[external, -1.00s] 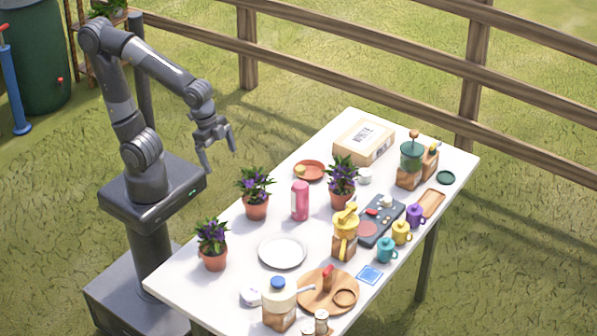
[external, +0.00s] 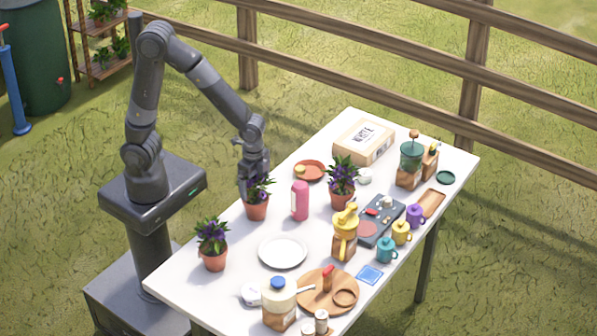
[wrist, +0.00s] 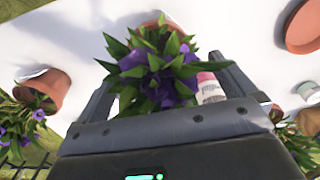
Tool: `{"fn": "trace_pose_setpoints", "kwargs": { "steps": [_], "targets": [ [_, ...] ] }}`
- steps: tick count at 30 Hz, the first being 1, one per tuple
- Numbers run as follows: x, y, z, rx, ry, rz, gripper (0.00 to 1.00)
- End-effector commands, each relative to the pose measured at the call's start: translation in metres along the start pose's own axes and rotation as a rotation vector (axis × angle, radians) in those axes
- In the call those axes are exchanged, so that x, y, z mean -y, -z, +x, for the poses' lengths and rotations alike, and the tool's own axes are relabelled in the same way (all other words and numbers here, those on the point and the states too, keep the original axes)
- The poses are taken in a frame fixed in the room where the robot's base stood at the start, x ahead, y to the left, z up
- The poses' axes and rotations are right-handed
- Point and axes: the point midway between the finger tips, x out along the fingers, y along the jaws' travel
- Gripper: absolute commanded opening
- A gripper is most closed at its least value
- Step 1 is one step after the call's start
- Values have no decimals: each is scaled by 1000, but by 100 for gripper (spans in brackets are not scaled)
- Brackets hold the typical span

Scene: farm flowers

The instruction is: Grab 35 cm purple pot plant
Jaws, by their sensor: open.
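Three potted plants with purple flowers and terracotta pots stand on the white table. One is the middle-left plant (external: 257,208), one is nearer the front left (external: 213,247), and one is farther right (external: 342,185). No size label shows, so I cannot tell which is 35 cm. My gripper (external: 254,180) is at the middle-left plant, by its leaves and above its pot. In the wrist view this plant's flowers and leaves (wrist: 160,72) lie between the open fingers of my gripper (wrist: 167,85). Its pot is mostly hidden there by leaves.
A pink bottle (external: 300,200) stands just right of the middle-left plant. A white plate (external: 283,251), a terracotta dish (external: 310,170) and a cardboard box (external: 364,141) are around it. Jars, mugs and boards crowd the right side of the white table (external: 190,280).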

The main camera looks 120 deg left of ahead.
Motion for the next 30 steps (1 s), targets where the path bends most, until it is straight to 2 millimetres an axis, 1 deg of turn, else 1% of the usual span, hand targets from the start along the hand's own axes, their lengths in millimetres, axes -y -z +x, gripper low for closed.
{"fn": "trace_pose_setpoints", "kwargs": {
  "steps": [1,3,8,15,18,22,28,29,30],
  "targets": [
    [0,-1,7,3,-1,0,100],
    [0,0,12,1,-1,0,100],
    [0,0,21,1,-1,0,100],
    [-1,2,52,3,-1,0,100],
    [-1,2,62,2,-1,0,100],
    [-1,2,67,-1,0,0,100],
    [-1,2,68,-2,0,0,100],
    [-1,2,67,-1,0,0,99],
    [-1,2,67,-1,0,0,96]
  ]
}}
